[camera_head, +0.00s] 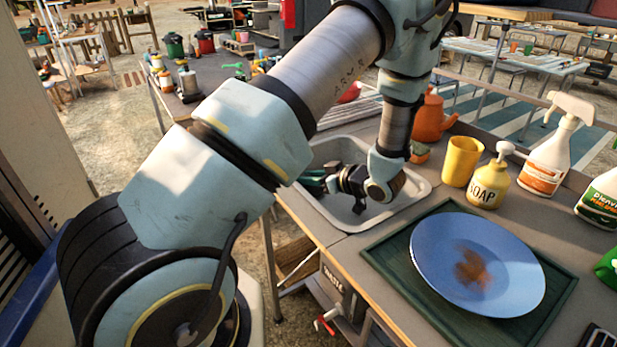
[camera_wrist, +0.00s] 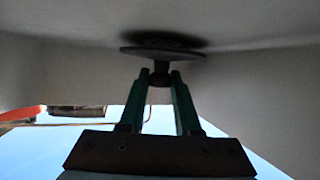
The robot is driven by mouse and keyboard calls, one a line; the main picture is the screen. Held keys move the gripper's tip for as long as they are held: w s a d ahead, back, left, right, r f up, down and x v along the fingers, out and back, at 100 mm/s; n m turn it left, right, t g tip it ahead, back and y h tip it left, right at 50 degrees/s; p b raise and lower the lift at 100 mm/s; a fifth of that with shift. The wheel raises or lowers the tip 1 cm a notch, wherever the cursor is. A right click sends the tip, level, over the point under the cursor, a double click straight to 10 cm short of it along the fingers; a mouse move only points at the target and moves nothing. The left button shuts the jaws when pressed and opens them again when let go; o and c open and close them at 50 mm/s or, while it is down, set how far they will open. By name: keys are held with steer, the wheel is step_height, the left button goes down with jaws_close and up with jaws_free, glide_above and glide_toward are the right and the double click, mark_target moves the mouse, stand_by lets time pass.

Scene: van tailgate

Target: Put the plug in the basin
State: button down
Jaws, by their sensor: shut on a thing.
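The basin (camera_head: 341,216) is a pale grey sink set into the counter, and my arm crosses over part of it. My gripper (camera_head: 316,183) is down inside the basin. In the wrist view my gripper (camera_wrist: 160,77) is shut on the knob of the plug (camera_wrist: 163,52), a dark flat disc with a short stem. The disc faces a pale basin surface, and a dark patch lies close against it. I cannot tell whether the disc touches the surface or whether the patch is shadow or drain. The plug is not clearly visible in the head view.
A blue plate (camera_head: 438,250) with a brown stain lies on a green tray (camera_head: 393,277) right of the basin. A yellow cup (camera_head: 461,160), a soap bottle (camera_head: 489,184), a spray bottle (camera_head: 549,157) and an orange jug (camera_head: 430,120) stand behind.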

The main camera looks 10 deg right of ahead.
steer(key=shift+f+b, duration=0.35)
steer(key=shift+f, duration=0.3)
